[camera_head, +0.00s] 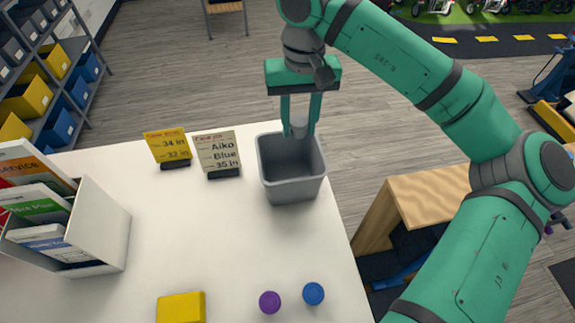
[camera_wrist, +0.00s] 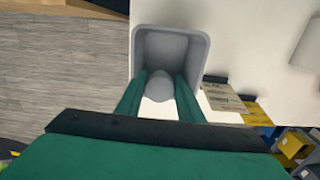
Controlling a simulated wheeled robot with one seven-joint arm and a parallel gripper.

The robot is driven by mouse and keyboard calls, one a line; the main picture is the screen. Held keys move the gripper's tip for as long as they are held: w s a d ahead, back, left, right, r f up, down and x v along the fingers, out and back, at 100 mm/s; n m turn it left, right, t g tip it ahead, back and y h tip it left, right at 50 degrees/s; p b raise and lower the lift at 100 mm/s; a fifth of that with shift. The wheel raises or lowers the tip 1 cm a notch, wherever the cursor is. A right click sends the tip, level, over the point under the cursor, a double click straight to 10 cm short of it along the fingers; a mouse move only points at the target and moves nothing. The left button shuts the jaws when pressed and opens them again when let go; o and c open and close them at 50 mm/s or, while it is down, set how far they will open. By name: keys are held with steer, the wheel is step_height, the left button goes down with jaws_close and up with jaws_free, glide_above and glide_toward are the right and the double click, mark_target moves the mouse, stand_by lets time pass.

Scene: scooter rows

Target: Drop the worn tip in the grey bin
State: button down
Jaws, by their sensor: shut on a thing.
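The worn tip (camera_head: 299,128) is a small pale grey piece held between the fingers of my green gripper (camera_head: 300,130). It also shows as a rounded grey shape in the wrist view (camera_wrist: 160,85). My gripper (camera_wrist: 160,90) is shut on it and points down. The grey bin (camera_head: 293,190) is an open-topped square tub near the table's far right corner. In the head view the fingertips and tip overlap the bin's far rim. In the wrist view the tip overlaps the near part of the bin's opening (camera_wrist: 202,45). The exact height above the bin is hard to tell.
Two sign cards (camera_head: 216,153) stand left of the bin. A white file holder (camera_head: 100,232) stands at the left. A yellow block (camera_head: 181,307), a purple cap (camera_head: 269,302) and a blue cap (camera_head: 313,294) lie at the front. The table's middle is clear.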

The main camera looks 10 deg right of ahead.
steer(key=shift+f, duration=1.65)
steer(key=c, duration=1.1)
jaws_free()
steer(key=shift+s, duration=0.1)
step_height(320, 180, up, 11)
steer(key=shift+f, duration=0.1)
